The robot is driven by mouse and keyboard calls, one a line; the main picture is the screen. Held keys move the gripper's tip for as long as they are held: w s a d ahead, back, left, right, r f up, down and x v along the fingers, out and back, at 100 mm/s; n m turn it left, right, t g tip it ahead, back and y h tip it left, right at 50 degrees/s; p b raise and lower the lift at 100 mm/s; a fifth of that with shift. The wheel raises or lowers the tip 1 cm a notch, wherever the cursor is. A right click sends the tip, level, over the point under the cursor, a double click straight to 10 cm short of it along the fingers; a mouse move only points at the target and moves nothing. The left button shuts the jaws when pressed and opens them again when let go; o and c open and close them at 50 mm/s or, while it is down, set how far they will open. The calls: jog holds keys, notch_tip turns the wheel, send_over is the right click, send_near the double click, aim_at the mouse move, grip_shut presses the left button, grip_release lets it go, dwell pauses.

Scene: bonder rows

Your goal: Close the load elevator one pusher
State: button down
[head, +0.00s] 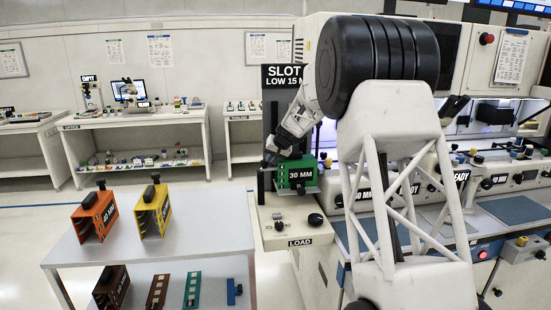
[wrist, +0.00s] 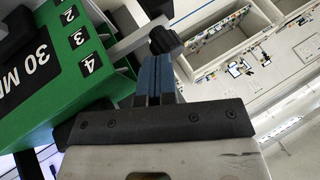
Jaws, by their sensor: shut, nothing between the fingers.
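The load elevator (head: 286,212) stands in the middle of the head view, with a LOAD label on its front. A green 30 MM magazine (head: 297,176) sits on it and fills the left of the wrist view (wrist: 45,65). My gripper (head: 268,160) is at the magazine's upper left in the head view. In the wrist view my gripper's blue fingers (wrist: 157,60) are together and empty. Their tips are close to a black knob (wrist: 164,39) beside a grey bar (wrist: 140,37); I cannot tell if they touch. This may be the pusher, but its position is unclear.
A grey table (head: 190,252) at front left holds an orange magazine (head: 95,217), a yellow magazine (head: 153,212) and other parts below. A SLOT sign (head: 284,77) rises behind the elevator. Bonder machines (head: 480,180) line the right. White benches (head: 135,135) stand at the back.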

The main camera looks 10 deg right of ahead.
jog(key=shift+a, duration=2.35)
jog(key=shift+s+r, duration=0.1)
jog(key=v, duration=1)
